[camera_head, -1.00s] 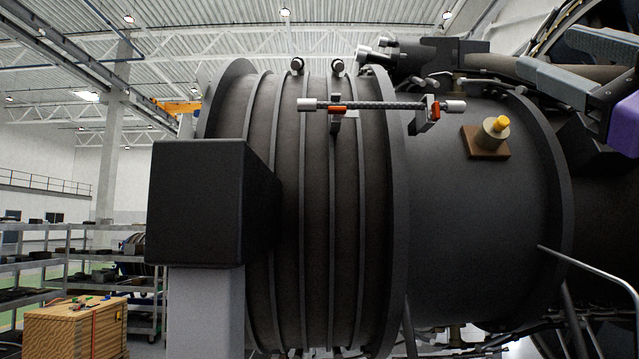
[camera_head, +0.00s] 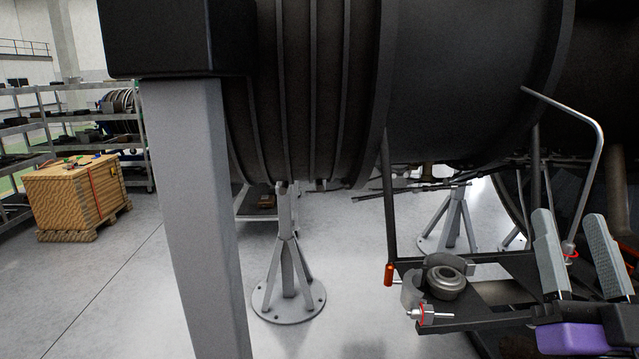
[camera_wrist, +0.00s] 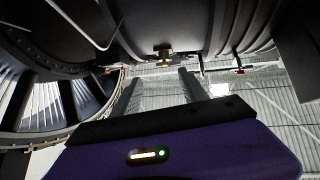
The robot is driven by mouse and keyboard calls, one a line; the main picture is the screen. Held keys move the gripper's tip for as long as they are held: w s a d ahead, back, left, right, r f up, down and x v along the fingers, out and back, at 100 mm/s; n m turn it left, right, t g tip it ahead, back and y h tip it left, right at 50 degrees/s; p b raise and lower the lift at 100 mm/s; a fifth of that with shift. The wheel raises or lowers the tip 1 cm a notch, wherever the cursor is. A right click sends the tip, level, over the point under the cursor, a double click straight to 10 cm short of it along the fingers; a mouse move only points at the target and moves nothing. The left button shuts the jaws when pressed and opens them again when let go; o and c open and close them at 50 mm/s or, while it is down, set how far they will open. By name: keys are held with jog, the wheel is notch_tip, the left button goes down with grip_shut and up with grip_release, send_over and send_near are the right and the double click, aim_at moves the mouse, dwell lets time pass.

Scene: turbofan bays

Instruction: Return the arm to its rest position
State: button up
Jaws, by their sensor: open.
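My gripper (camera_head: 567,220) is at the lower right of the head view, its two grey fingers pointing up and spread apart with nothing between them. Its purple body shows at the bottom edge. In the wrist view the fingers of my gripper (camera_wrist: 160,76) are also apart and empty, pointing up toward the underside of the dark engine casing. The engine casing (camera_head: 470,70) fills the upper part of the head view, well clear of the fingertips. A small brown block with a yellowish part (camera_wrist: 163,51) on the casing shows beyond the fingers in the wrist view.
A bent grey rod (camera_head: 598,150) rises close behind the fingers. A dark tray with a round metal part (camera_head: 446,278) and red-tipped fittings lies just left of my gripper. A grey post (camera_head: 200,210), an engine stand (camera_head: 288,290) and a wooden crate (camera_head: 75,198) stand further left; open floor lies between.

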jog(key=s+a+f+g+y, duration=0.1)
jog(key=s+a+f+g, duration=0.15)
jog(key=s+f, duration=0.55)
jog(key=s+a+f+g+y, duration=0.15)
jog(key=s+a+f, duration=0.25)
jog(key=f, duration=0.8)
jog(key=s+a+f+n+g+y, duration=0.1)
jog(key=s+a+f+g, duration=0.1)
jog(key=s+f, duration=0.5)
jog(key=s+a+f+n+g+y, duration=0.2)
jog(key=s+f+g, duration=0.2)
jog(key=s, duration=0.7)
notch_tip(320, 180, down, 3)
jog(key=shift+s+a+r, duration=0.1)
jog(key=shift+s+a, duration=0.25)
jog(key=shift+s, duration=0.05)
